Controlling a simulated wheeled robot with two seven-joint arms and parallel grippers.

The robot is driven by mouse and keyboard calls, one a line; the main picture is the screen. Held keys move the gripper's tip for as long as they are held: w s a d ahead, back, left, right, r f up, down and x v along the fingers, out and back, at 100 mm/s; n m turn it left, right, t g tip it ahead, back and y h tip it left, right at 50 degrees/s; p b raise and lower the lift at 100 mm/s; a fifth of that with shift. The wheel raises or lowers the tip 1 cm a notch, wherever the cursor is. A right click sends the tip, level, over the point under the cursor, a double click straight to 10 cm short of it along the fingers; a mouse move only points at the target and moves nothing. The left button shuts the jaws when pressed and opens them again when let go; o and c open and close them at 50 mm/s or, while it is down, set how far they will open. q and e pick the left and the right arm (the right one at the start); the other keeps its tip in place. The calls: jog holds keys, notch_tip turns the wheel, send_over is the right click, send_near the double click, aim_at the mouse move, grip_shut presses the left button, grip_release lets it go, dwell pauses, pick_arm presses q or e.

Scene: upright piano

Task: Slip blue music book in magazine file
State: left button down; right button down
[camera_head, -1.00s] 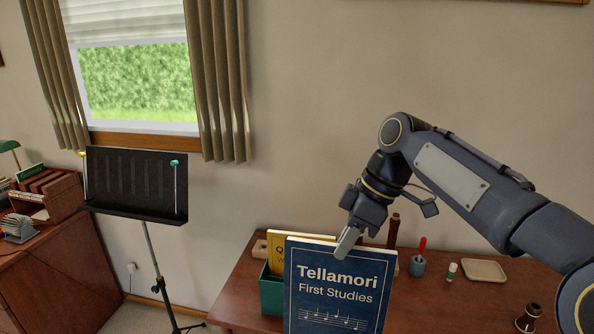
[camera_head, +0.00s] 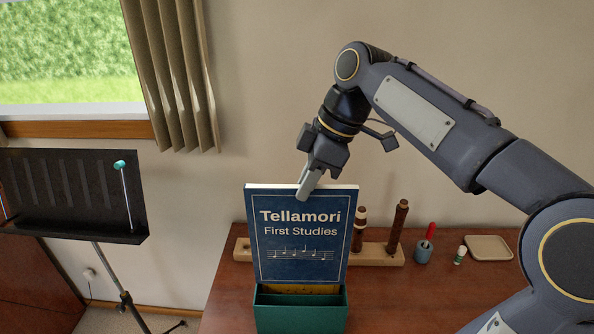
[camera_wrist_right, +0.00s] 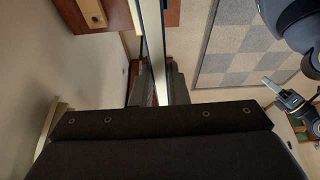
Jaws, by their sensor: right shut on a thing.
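The blue music book (camera_head: 300,235), titled "Tellamori First Studies", is upright with its cover facing me. My right gripper (camera_head: 304,190) is shut on its top edge. In the right wrist view the book (camera_wrist_right: 152,45) shows edge-on as a thin strip between the fingers (camera_wrist_right: 160,88). The green magazine file (camera_head: 300,315) stands below on the desk. The book's lower edge is just above the file's front rim, with a strip of a yellow book (camera_head: 300,288) showing under it. What appears to be my left gripper (camera_wrist_right: 268,84) shows small in the right wrist view, its jaws unclear.
A wooden stand (camera_head: 375,253) with upright dark pegs or pipes is behind and right of the file. A grey cup (camera_head: 423,252), a small bottle (camera_head: 460,255) and a tray (camera_head: 488,247) stand farther right. A music stand (camera_head: 75,190) is at left. The desk's front middle (camera_head: 410,300) is clear.

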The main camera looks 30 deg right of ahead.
dwell(0.3)
jog(key=b, duration=0.4)
send_over(305, 282)
jog(key=shift+f, duration=2.4)
jog(key=shift+w+d, duration=0.2)
jog(key=shift+w, duration=0.1)
jog(key=shift+p, duration=0.35)
jog(key=shift+f+b, duration=6.1)
jog(key=shift+f, duration=1.6)
jog(key=c, duration=1.3)
grip_release()
jog(key=shift+c, duration=0.2)
